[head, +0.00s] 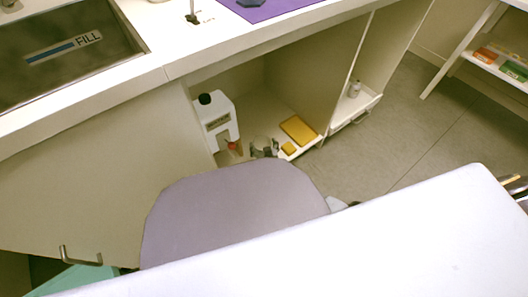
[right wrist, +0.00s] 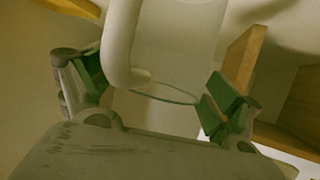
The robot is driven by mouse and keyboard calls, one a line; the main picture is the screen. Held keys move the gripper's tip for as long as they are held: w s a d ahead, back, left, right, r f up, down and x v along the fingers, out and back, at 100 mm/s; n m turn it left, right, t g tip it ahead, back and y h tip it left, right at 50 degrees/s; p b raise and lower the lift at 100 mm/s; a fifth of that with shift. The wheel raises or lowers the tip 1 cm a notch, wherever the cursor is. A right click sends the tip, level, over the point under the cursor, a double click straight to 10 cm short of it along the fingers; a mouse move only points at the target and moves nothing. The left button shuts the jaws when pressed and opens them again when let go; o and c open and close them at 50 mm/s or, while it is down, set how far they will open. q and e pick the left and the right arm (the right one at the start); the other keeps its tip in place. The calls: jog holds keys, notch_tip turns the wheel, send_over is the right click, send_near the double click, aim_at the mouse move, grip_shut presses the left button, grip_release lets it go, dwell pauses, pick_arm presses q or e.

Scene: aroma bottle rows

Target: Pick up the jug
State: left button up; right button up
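The jug (head: 218,114) is white with a black cap, a label and a red part low on its side. It stands upright inside the open cabinet under the counter. My right gripper (head: 263,148) is low in the cabinet, to the right of the jug. In the right wrist view my right gripper (right wrist: 158,88) has its two green-padded fingers wide apart. A pale curved piece, seemingly the handle of the jug (right wrist: 121,48), shows between them, nearer the left finger. I see no grip on it; depth is hard to judge.
A yellow box (head: 298,129) and a small yellow block (head: 288,148) lie right of my right gripper. The counter (head: 190,64) overhangs the cabinet. The floor (head: 410,130) to the right is clear.

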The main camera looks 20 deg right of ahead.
jog(key=c, duration=1)
pick_arm(q)
jog(key=shift+f, duration=0.1)
pick_arm(e)
jog(key=shift+r, duration=0.15)
